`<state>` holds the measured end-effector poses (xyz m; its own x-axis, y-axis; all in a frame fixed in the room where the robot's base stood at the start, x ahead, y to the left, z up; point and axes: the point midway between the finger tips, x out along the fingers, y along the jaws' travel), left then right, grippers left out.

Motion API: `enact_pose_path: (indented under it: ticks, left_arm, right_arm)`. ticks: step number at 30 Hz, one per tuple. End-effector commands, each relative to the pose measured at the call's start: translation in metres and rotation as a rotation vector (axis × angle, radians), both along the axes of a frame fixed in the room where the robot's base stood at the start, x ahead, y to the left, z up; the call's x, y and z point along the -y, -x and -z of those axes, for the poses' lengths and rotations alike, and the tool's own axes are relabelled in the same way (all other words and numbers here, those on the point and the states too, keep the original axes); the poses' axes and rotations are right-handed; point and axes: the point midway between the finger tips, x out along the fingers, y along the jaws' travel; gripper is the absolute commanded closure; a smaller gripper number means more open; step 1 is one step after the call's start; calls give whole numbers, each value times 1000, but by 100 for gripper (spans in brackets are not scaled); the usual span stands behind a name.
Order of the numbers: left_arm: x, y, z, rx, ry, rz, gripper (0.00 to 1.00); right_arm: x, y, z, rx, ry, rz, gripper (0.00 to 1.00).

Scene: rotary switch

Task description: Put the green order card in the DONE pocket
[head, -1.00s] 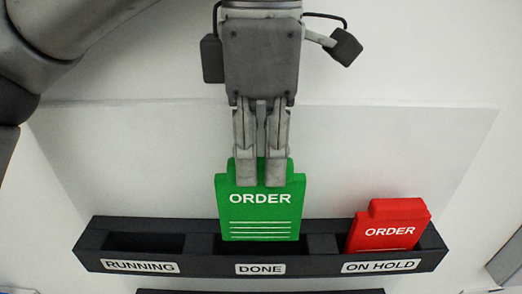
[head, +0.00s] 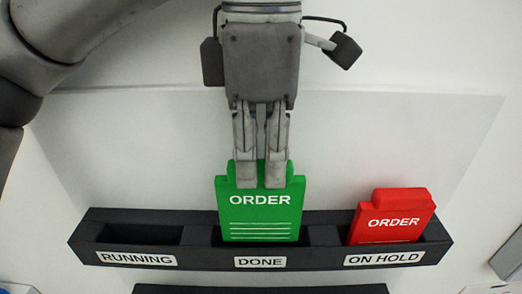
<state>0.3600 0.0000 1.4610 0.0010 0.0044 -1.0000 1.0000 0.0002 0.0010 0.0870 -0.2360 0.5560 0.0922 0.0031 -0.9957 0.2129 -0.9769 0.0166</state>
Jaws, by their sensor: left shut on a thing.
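The green order card (head: 259,212) hangs upright from my left gripper (head: 261,186), which is shut on its top tab. The card's lower end is at the mouth of the DONE pocket (head: 318,236), the middle one in the black rack (head: 208,254). I cannot tell how deep the card is in. The DONE label (head: 260,262) is in plain view below the card. My right gripper is not in view.
A red order card (head: 391,217) stands in the ON HOLD pocket to the right. The RUNNING pocket (head: 140,233) to the left is empty. A pale panel (head: 390,140) lies behind the rack. Another dark edge (head: 260,289) shows below it.

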Motion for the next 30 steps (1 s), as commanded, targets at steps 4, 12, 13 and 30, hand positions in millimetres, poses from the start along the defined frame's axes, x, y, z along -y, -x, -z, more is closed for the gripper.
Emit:
enact_pose_path:
  ticks: [4, 12, 13, 30]
  left_arm:
    - [0, 0, 8, 0, 0, 0, 100]
    - [0, 0, 19, 0, 0, 0, 100]
    - [0, 0, 20, 0, 0, 0, 100]
    - [0, 0, 43, -1, 0, 0, 100]
  right_arm:
    - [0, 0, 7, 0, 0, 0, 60]
    - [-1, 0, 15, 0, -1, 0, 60]
    - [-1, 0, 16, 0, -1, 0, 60]
    - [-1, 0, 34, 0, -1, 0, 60]
